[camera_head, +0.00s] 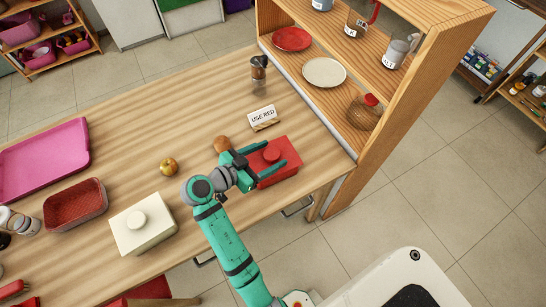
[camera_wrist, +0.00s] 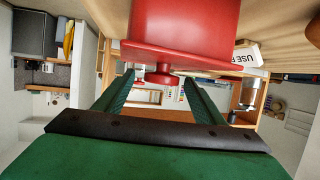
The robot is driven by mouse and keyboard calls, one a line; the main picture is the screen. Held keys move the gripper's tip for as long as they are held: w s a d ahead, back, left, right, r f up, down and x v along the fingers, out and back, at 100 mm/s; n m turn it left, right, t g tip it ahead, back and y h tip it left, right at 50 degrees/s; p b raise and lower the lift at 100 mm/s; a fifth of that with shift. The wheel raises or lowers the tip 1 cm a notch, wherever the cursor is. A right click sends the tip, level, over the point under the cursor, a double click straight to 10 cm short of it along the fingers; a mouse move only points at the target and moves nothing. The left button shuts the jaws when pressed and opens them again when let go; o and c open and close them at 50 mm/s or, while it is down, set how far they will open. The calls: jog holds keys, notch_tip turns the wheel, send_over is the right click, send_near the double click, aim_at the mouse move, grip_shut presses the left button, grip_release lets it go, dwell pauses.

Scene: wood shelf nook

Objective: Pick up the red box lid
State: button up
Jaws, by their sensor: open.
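The red box (camera_head: 280,178) stands near the right edge of the wooden table. Its red lid (camera_head: 262,164) is on it, with a round knob on top. My gripper (camera_head: 273,154) is open at the lid, one finger on each side of the knob. In the wrist view the picture is upside down; the lid (camera_wrist: 190,55) fills the upper middle, and the knob (camera_wrist: 160,76) shows between the fingertips of my gripper (camera_wrist: 159,78), with gaps on both sides. The fingers hide part of the lid in the head view.
A "USE RED" sign (camera_head: 263,117) stands behind the box. A wooden shelf (camera_head: 340,100) with plates and jugs rises close on the right.

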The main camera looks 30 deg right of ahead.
jog(key=shift+w+d+f, duration=0.15)
jog(key=shift+d+f, duration=0.15)
jog(key=shift+d, duration=0.35)
jog(key=c, duration=1.2)
